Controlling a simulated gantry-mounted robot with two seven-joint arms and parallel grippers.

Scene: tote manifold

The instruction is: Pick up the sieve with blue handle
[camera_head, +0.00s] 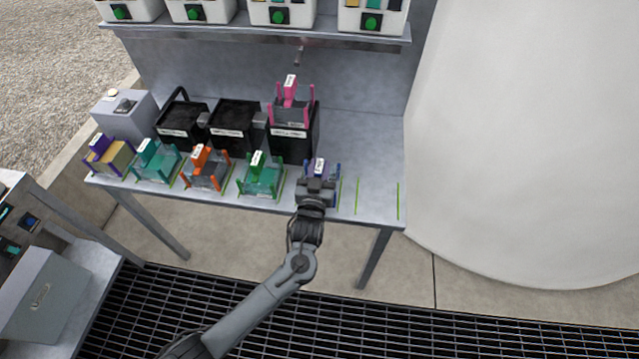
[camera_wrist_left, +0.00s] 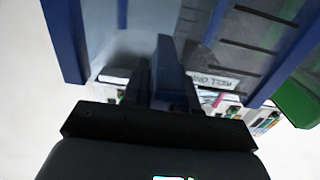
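The sieve with blue handle (camera_head: 337,172) stands at the front edge of the bench, at the right end of a row of sieves. Its handle top carries a white label. My left gripper (camera_head: 317,184) is at this sieve and covers much of it in the head view. In the left wrist view, a blue upright handle (camera_wrist_left: 165,68) stands in line with the gripper, between the sieve's outer blue posts. The dark fingers are close around it, but I cannot tell whether they press on it. My right gripper is not in view.
Orange (camera_head: 205,170) and green (camera_head: 262,178) sieves stand left in the row. A pink sieve (camera_head: 291,110) sits on a black box (camera_head: 290,148) behind. The bench (camera_head: 375,165) is clear on the right. A shelf (camera_head: 260,33) with white units hangs above.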

